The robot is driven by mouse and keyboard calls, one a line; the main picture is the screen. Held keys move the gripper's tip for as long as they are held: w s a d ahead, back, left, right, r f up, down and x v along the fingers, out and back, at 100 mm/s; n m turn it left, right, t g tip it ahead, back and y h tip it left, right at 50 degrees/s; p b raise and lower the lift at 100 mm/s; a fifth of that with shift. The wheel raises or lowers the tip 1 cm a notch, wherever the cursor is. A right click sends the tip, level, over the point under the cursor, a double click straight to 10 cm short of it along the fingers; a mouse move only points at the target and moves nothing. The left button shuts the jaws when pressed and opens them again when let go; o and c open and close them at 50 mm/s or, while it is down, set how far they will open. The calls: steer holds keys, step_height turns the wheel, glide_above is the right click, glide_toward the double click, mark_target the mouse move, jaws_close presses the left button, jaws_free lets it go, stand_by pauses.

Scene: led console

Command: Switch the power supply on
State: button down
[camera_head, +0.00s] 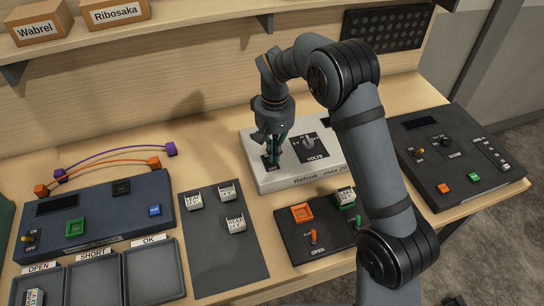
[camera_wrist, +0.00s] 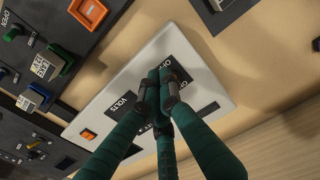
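The power supply (camera_head: 262,180) is a pale box at the middle of the bench, with "Rohruk max 20" on its front edge. It also shows in the wrist view (camera_wrist: 150,52). A black plate with OFF lettering (camera_head: 271,162) is at its left end; the wrist view shows this lettered plate (camera_wrist: 178,68) beside my fingertips. My gripper (camera_head: 273,158) points down over this plate, its dark green fingers drawn together (camera_wrist: 158,88). The fingers hide the switch, so its position and any contact cannot be told. The VOLTS knob (camera_head: 308,142) is just right of my gripper.
A black panel with orange and green parts (camera_head: 300,238) lies in front of the supply. A dark console (camera_head: 455,160) stands right, another (camera_head: 100,205) left with arched cables. A grey mat (camera_head: 222,260) holds several small white pieces. A shelf with boxes (camera_head: 115,12) runs above.

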steer(key=shift+f, duration=0.2)
steer(key=shift+f+b, duration=1.25)
steer(key=shift+b, duration=0.15)
steer(key=shift+f, duration=0.1)
steer(key=shift+w+a+p, duration=0.15)
steer(key=shift+w+p, duration=0.3)
steer(key=shift+w, duration=0.05)
steer(key=shift+w+a, duration=0.2)
steer(key=shift+w, duration=0.25)
steer(key=shift+p, duration=0.35)
step_height(320, 180, up, 7)
steer(key=p, duration=0.4)
steer(key=shift+s+d+p, duration=0.2)
steer(key=shift+s+p, duration=0.15)
steer(key=shift+s, duration=0.1)
